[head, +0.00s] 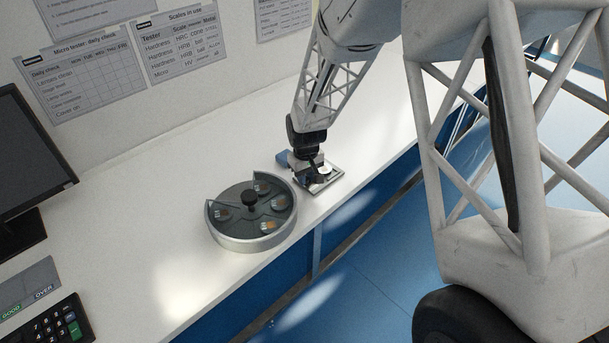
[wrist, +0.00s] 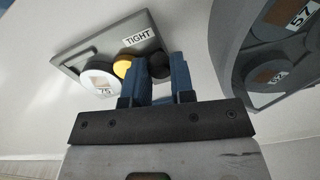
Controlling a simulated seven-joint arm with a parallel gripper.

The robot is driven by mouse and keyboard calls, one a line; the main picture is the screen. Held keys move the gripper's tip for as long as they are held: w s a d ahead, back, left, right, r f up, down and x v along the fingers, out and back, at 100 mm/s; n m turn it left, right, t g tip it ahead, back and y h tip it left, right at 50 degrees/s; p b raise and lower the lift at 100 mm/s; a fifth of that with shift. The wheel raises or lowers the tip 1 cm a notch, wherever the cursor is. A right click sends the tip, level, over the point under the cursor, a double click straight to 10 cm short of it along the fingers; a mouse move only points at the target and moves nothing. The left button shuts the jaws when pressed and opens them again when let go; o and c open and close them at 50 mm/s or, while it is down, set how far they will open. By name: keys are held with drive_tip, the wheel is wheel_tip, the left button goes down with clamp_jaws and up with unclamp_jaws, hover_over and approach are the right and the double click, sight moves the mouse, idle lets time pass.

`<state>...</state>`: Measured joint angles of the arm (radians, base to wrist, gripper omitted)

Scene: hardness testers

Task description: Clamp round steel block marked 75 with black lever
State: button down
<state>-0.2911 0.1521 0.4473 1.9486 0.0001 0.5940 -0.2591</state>
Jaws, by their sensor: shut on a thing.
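The round steel block (wrist: 101,80) lies on the grey clamp plate (wrist: 88,49) in the wrist view. Its white label appears upside down and seems to read 75. A yellow round part (wrist: 123,66) is beside the block. The block also shows as a pale disc in the head view (head: 325,169). My gripper (wrist: 162,72) has its blue fingers on either side of the black lever (wrist: 159,64) and is shut on it. The fingers partly hide the lever. A TIGHT label (wrist: 139,38) is on the plate near the lever.
A round grey tray (head: 248,241) with several blocks and a black centre knob stands left of the clamp in the head view. The bench's front edge is close to the clamp. A monitor (head: 30,160) and keypad (head: 50,325) are far left.

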idle(0.4)
drive_tip(key=c, duration=1)
unclamp_jaws()
drive_tip(key=shift+r, duration=3.95)
